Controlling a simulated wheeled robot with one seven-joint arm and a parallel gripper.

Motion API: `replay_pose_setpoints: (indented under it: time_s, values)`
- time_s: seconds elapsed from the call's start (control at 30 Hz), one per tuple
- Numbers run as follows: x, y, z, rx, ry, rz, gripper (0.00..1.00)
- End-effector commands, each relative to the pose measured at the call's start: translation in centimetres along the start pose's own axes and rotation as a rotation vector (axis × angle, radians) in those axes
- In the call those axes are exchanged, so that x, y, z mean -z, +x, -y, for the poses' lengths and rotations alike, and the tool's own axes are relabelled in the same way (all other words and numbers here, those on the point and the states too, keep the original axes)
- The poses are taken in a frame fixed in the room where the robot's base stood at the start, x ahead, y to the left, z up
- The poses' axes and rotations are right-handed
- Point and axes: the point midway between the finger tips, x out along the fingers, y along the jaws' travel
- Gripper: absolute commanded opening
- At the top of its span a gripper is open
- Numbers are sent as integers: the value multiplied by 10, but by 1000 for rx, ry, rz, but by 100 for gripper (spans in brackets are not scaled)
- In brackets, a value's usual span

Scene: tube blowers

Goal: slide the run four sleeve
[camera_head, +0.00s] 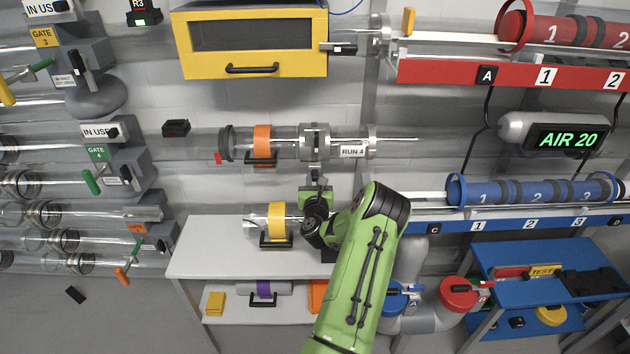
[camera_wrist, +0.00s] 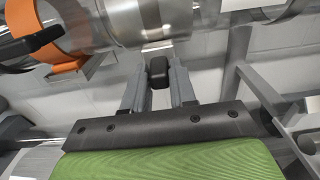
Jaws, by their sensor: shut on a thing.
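The run four sleeve (camera_head: 315,142) is a grey metal collar on the clear horizontal tube, just left of the white RUN 4 label (camera_head: 352,151). My gripper (camera_head: 316,180) is directly below it, pointing up. In the wrist view the two grey fingers (camera_wrist: 158,62) close around a small dark block (camera_wrist: 158,72) under the clear and metallic tubing (camera_wrist: 150,22).
An orange band (camera_head: 262,141) and a dark end ring (camera_head: 226,144) sit on the tube to the left. A yellow cabinet (camera_head: 250,70) hangs above, and a blue rail (camera_head: 500,226) runs at right.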

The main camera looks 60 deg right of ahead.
Motion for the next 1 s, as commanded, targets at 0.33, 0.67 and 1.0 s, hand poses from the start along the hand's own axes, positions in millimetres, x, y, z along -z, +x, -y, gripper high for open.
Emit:
replay_pose_setpoints:
  time_s: [0.33,0.67,1.0]
  values:
    - [-3,0,-37,-6,5,-5,0]
    - [0,0,-57,-6,2,-2,0]
    - [0,0,-56,-5,2,-2,47]
